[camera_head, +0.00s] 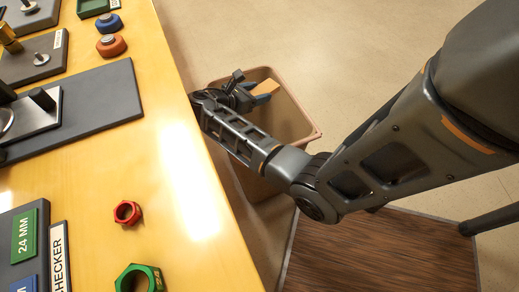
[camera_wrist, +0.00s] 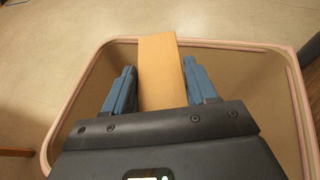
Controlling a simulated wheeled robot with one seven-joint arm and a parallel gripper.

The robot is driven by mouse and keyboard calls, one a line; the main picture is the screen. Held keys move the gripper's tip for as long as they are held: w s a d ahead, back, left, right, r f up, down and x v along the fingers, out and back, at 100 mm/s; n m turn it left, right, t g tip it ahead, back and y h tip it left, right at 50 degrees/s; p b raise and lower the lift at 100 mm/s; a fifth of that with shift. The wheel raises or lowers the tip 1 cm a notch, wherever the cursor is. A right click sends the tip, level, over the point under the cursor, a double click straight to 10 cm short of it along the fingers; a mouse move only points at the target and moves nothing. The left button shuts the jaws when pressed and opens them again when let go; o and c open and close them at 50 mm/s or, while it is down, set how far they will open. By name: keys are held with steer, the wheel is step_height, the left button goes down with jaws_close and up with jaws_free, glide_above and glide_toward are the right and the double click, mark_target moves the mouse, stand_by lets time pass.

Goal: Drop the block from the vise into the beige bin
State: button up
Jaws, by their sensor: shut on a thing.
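A tan wooden block (camera_wrist: 161,70) is held between the two blue fingers of my gripper (camera_wrist: 162,90). In the head view the block (camera_head: 265,87) sticks out past the fingertips of my gripper (camera_head: 258,97). The beige bin (camera_head: 312,139) stands on the floor beside the workbench, and my gripper with the block is over its opening. In the wrist view the bin's rim (camera_wrist: 72,92) surrounds the fingers and block. The vise cannot be made out with certainty; a dark fixture is cut off at the left edge of the head view.
The yellow workbench (camera_head: 172,190) runs along the left, with a red nut (camera_head: 127,212), a green nut (camera_head: 140,278), a dark plate (camera_head: 97,98) and labelled boards on it. A brown wood-look mat (camera_head: 380,252) lies on the floor. Open floor lies beyond the bin.

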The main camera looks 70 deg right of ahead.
steer(key=shift+f+b, duration=2)
steer(key=shift+b, duration=0.1)
steer(key=shift+r, duration=0.1)
steer(key=o, duration=1.1)
steer(key=shift+o, duration=0.2)
steer(key=shift+a, duration=0.1)
steer(key=p+v, duration=0.2)
steer(key=v, duration=0.5)
steer(key=shift+w+a, duration=0.15)
steer(key=shift+a, duration=0.1)
steer(key=shift+r, duration=0.1)
